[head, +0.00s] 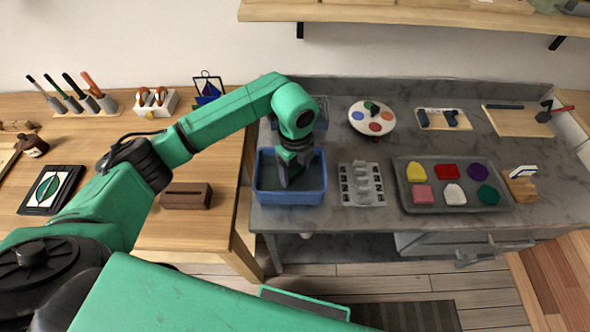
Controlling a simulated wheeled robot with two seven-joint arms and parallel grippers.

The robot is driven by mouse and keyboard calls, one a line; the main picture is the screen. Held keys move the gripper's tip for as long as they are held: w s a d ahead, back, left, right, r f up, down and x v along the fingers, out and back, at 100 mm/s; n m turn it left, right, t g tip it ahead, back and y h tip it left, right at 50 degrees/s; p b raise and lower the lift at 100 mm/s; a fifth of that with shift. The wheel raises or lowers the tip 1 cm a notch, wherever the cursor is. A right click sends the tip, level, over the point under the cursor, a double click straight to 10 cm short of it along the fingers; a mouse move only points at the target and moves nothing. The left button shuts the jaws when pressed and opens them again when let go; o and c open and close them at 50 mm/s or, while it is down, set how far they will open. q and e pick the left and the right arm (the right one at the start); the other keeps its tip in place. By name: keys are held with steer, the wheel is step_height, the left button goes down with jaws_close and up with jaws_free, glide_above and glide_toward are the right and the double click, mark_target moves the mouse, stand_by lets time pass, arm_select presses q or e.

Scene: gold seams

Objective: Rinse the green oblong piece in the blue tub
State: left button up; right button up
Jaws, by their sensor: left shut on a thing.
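The blue tub (290,198) stands on the grey counter near its left end. My left gripper (288,178) reaches down into the tub from above, with its fingers below the rim level. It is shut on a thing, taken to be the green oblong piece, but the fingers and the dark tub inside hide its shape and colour. I cannot tell whether it touches the water or the tub floor. My right gripper is out of view.
Right of the tub lie a pale mould-like plate (361,184) and a grey tray (452,208) with several coloured pieces, one of them green (488,194). A round palette (372,117) lies behind. On the left wooden table is a black-framed panel with a green oval (49,189).

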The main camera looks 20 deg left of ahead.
arm_select(q)
step_height(320, 180, up, 10)
steer(key=p, duration=0.6)
steer(key=shift+p, duration=0.3)
